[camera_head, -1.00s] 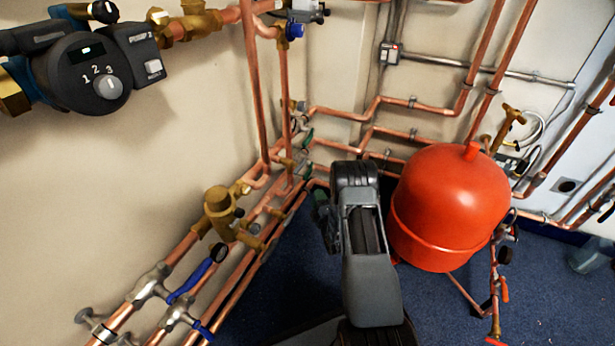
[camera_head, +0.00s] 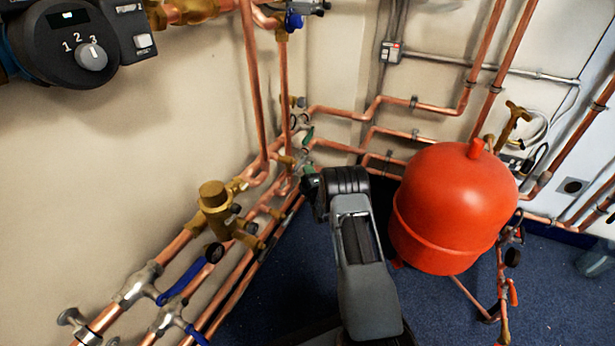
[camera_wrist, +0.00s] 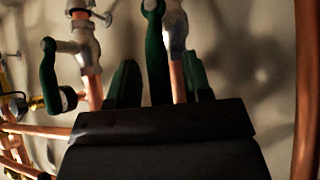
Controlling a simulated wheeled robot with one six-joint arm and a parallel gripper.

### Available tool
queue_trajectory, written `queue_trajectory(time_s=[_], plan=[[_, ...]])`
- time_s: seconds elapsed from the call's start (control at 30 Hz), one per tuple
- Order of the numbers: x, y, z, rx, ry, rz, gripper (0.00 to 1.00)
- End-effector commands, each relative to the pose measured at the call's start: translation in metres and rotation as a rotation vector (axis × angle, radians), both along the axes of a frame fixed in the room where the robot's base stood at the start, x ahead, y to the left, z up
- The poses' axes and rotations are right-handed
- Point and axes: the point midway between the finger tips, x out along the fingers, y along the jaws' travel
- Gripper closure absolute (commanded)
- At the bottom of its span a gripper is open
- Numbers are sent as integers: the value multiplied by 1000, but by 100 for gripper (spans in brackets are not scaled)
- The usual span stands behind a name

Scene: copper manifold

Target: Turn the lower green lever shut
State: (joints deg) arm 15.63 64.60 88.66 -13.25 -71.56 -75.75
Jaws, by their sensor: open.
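In the wrist view, a green lever (camera_wrist: 155,50) hangs from a silver valve (camera_wrist: 175,22) on a copper pipe. My gripper (camera_wrist: 157,78) is open, with one green finger on each side of this lever and the pipe beside it. Contact cannot be made out. A second green lever (camera_wrist: 49,80) hangs from another valve (camera_wrist: 86,42) at the left, clear of the fingers. In the head view a small green lever (camera_head: 308,134) shows on the corner pipes. My gripper (camera_head: 312,184) is just below it, largely hidden by my wrist, which also hides the lever there.
A red tank (camera_head: 455,205) stands close to the right of my arm. Copper pipes, a brass valve (camera_head: 214,205) and blue levers (camera_head: 183,282) line the left wall. A vertical copper pipe (camera_wrist: 306,90) runs along the wrist view's right edge.

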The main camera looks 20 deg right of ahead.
Motion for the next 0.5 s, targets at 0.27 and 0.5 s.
queue_trajectory(time_s=[0.27, 0.5], plan=[[0, 0, 0, 0, 0, 0, 64], [0, 0, 0, 0, 0, 0, 87]])
